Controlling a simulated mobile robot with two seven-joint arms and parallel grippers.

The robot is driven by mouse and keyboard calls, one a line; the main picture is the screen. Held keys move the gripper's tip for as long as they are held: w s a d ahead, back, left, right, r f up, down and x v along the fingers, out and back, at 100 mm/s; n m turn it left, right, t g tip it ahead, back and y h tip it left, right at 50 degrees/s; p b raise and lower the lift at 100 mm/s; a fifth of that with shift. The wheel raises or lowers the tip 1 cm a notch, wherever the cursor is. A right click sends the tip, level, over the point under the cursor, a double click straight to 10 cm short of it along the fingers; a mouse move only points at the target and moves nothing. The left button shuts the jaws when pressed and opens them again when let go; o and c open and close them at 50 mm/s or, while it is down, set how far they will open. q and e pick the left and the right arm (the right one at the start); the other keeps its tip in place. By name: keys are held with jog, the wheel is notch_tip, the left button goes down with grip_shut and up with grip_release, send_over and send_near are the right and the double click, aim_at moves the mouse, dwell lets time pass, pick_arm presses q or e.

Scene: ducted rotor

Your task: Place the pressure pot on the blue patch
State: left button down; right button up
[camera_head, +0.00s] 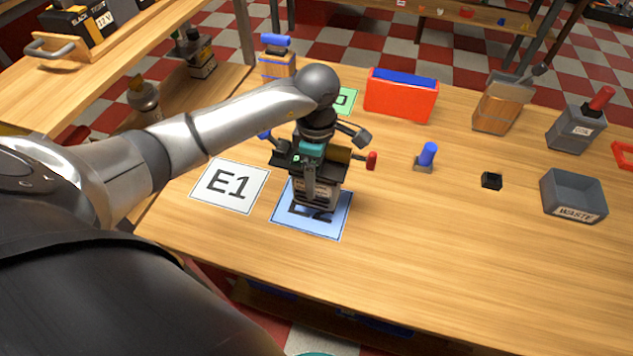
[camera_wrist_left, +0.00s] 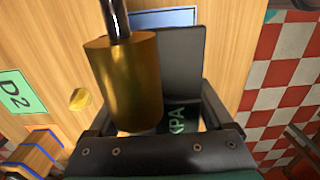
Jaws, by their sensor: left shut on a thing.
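The pressure pot (camera_head: 318,193) is a grey body with a small label, a gold cylinder and a red-tipped part at its right side. My left gripper (camera_head: 313,165) is shut on it from above and hides much of its top. The pot covers the upper middle of the blue patch (camera_head: 333,223), seen from the head. I cannot tell whether its base touches the patch. In the left wrist view the gold cylinder (camera_wrist_left: 128,85) and a dark panel marked KPA stand at the fingers, and a bit of the blue patch (camera_wrist_left: 165,18) shows behind. My right gripper is out of view.
A white E1 card (camera_head: 229,186) lies left of the patch. A green card (camera_head: 346,101) and a red box (camera_head: 401,96) are behind. A blue-topped piece (camera_head: 427,156), a black block (camera_head: 492,181) and a waste bin (camera_head: 574,195) stand right. The front right table is clear.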

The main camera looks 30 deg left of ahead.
pick_arm(q)
jog(key=shift+f, duration=1.65)
jog(key=shift+f+b, duration=0.2)
jog(key=shift+b, duration=0.15)
grip_release()
jog(key=shift+r, duration=0.2)
notch_tip(320, 180, up, 12)
jog(key=shift+p, duration=0.75)
